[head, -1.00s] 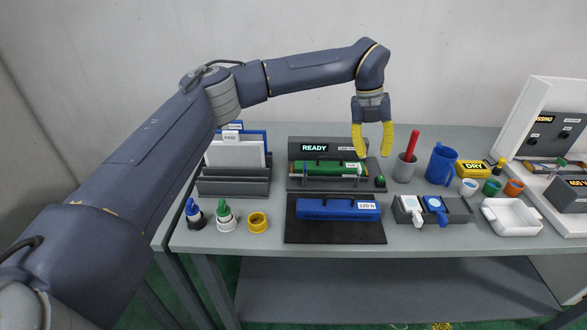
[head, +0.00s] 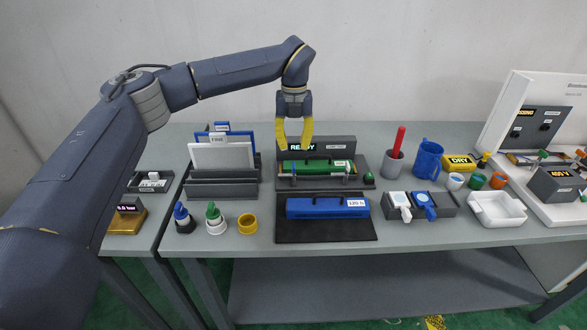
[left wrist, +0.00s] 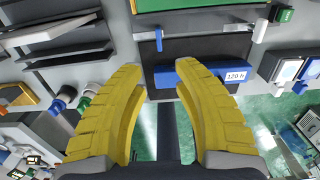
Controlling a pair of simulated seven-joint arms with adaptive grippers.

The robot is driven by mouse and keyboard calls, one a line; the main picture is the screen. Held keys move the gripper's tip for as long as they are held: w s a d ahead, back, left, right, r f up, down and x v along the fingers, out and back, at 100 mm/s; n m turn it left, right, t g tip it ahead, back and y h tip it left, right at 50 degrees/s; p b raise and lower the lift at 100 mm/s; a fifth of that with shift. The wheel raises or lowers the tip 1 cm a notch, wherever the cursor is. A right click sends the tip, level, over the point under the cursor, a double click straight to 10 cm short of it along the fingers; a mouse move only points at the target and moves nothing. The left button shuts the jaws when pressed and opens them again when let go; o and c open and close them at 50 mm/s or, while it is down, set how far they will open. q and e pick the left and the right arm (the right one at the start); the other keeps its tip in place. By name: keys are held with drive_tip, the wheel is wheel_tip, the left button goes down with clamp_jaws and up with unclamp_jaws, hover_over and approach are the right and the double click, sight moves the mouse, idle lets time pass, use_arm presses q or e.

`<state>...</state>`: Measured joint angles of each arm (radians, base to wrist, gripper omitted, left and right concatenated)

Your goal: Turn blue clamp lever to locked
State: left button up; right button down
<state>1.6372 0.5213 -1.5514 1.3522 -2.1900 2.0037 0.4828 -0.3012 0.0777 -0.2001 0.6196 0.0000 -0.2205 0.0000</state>
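A small blue lever (left wrist: 158,39) shows in the left wrist view at the edge of the dark fixture, just beyond my fingertips. A white lever (left wrist: 260,30) is on the other side. In the head view, the fixture (head: 283,184) holds a green bar (head: 312,167) and stands before a grey box with a lit READY display (head: 302,147). My right gripper is out of view.
A rack with panels (head: 222,190) stands left. A grey cup with a red rod (head: 394,167) and a blue mug (head: 428,158) stand right.

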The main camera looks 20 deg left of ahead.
sight(294, 168)
use_arm(q)
wheel_tip(294, 168, down, 10)
drive_tip(key=shift+r, duration=0.2)
drive_tip(key=shift+c, duration=0.2)
idle(0.3)
clamp_jaws()
